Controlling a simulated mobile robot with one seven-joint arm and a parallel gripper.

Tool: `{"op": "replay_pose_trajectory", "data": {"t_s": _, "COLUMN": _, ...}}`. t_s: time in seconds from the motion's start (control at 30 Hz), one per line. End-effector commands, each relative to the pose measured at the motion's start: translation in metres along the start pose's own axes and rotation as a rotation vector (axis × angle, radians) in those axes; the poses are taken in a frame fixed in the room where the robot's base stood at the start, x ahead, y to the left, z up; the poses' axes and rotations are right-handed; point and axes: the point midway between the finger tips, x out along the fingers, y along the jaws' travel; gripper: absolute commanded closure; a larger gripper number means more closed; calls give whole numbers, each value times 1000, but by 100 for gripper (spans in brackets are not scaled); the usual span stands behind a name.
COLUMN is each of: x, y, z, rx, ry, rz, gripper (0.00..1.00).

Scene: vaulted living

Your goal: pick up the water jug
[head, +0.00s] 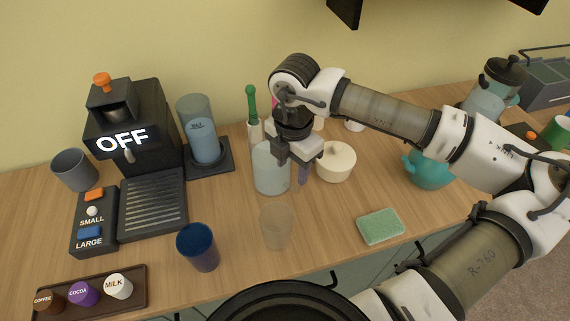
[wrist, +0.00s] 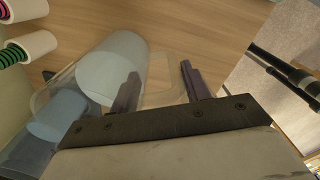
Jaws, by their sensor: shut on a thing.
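The water jug (head: 270,172) is a pale, see-through cylinder that looks upright on the wooden counter, left of my gripper (head: 302,170). In the wrist view the jug (wrist: 112,68) lies at upper left, with its clear handle (wrist: 172,66) reaching toward my fingers. My gripper (wrist: 160,85) points down, with one finger on each side of the handle, shut on it. The fingers show a gap between them, filled by the faint handle. The arm partly hides the handle in the head view.
A clear cup (head: 276,226) and a blue cup (head: 198,247) stand in front of the jug. A coffee machine (head: 150,150) and a dispenser (head: 204,142) stand left.

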Motion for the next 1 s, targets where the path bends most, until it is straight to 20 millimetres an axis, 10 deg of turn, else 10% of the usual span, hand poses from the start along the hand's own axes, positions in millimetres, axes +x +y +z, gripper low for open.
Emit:
{"op": "replay_pose_trajectory", "data": {"t_s": 0.27, "x": -23, "y": 1, "z": 1, "rx": 2, "ry": -5, "rz": 6, "gripper": 100}}
{"op": "replay_pose_trajectory", "data": {"t_s": 1.0, "x": -185, "y": 1, "z": 0, "rx": 1, "ry": -3, "rz": 5, "gripper": 100}}
